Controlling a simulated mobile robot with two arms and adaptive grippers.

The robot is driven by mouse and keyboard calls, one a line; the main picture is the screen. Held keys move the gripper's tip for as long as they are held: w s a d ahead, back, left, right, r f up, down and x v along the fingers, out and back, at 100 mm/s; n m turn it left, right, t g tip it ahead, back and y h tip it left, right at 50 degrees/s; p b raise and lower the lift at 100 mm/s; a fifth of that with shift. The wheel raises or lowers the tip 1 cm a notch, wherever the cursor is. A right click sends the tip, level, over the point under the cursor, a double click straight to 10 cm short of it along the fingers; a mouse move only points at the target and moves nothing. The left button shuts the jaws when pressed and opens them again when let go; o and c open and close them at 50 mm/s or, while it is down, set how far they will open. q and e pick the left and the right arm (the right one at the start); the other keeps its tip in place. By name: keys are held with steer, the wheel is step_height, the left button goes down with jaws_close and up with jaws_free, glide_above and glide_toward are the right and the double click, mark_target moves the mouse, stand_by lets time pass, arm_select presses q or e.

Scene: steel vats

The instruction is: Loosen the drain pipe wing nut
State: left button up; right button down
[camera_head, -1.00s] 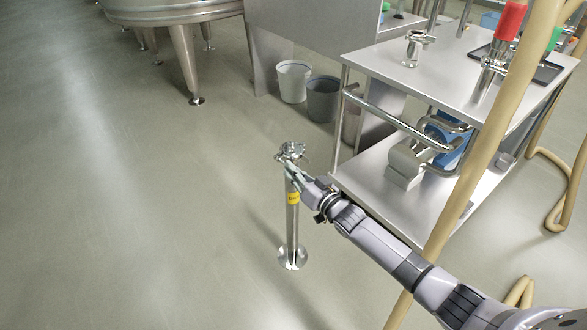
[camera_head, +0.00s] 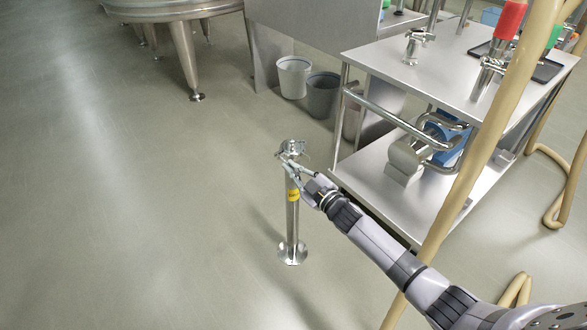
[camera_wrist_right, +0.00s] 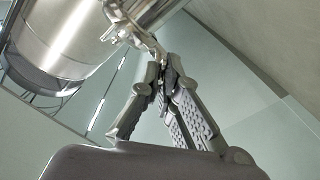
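The drain pipe (camera_head: 292,220) is a slim steel upright on a round foot, with a yellow label near its top. A shiny clamp (camera_head: 291,148) with the wing nut sits at its upper end. In the right wrist view, the fingertips of my right gripper (camera_wrist_right: 162,66) come together at a small metal piece, the wing nut (camera_wrist_right: 152,42), beside the large shiny pipe (camera_wrist_right: 65,40). The fingers partly hide the nut. My left gripper is not in view.
A steel table (camera_head: 440,60) with a lower shelf (camera_head: 365,170) stands right of the pipe. Two bins (camera_head: 322,95) and a vat (camera_head: 165,12) stand behind. The floor on the left is clear.

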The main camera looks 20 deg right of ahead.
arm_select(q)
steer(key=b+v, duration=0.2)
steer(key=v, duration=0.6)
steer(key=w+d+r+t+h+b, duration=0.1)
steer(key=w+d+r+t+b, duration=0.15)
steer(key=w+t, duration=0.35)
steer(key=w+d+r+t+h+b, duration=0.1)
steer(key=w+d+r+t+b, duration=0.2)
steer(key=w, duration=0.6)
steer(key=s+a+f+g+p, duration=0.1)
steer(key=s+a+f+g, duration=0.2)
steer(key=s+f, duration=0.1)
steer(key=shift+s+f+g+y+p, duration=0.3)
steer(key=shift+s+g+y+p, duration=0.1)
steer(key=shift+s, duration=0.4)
arm_select(e)
steer(key=shift+f+m, duration=0.1)
steer(key=shift+m, duration=15.3)
